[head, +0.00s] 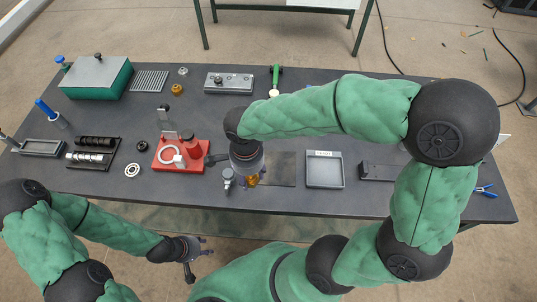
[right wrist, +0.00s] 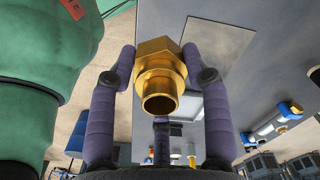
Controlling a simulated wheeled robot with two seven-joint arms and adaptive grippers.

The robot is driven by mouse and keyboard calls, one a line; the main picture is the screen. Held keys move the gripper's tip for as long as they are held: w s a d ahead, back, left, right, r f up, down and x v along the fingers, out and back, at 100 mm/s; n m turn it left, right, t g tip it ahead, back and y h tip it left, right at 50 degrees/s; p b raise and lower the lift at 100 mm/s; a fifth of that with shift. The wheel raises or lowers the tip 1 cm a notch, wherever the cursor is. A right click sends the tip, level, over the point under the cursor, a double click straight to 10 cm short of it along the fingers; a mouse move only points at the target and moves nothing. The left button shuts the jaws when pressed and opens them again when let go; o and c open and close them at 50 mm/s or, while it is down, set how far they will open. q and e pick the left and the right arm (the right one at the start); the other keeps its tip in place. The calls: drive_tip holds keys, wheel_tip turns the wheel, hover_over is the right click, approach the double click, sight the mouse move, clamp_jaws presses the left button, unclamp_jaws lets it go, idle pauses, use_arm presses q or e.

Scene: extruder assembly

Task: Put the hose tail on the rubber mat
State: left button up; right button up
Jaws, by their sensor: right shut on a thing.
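The hose tail (right wrist: 158,78) is a brass fitting with a hex collar and a round open end. My right gripper (right wrist: 160,58) is shut on it, with purple fingers on both sides of the hex. In the head view my right gripper (head: 250,172) is near the table's front, just left of the rubber mat, and a bit of brass (head: 253,181) shows below it. The rubber mat (head: 283,167) is a flat dark square, bare where visible, partly hidden by my right gripper. My left gripper (head: 196,247) hangs before the table's front edge; its finger opening is unclear.
A grey tray (head: 324,184) stands right of the mat, with a dark block (head: 380,172) beyond. A red fixture (head: 172,156) with a white ring is to the left. Blue-handled pliers (head: 485,191) lie far right.

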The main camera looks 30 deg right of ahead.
drive_tip(key=w+d+f+b, duration=0.2)
drive_tip(key=w+d+f, duration=0.2)
drive_tip(key=d, duration=0.3)
hover_over(275, 167)
drive_tip(key=f, duration=0.3)
drive_tip(key=f+b, duration=0.1)
drive_tip(key=shift+s+a+f, duration=0.1)
drive_tip(key=shift+a+f, duration=0.3)
drive_tip(key=shift+d+f, duration=0.25)
drive_tip(key=shift+f, duration=0.15)
drive_tip(key=f, duration=0.1)
drive_tip(key=f+b, duration=0.1)
drive_tip(key=f, duration=0.1)
drive_tip(key=shift+w+d+f, duration=0.1)
drive_tip(key=shift+w+f, duration=0.05)
drive_tip(key=shift+w, duration=0.05)
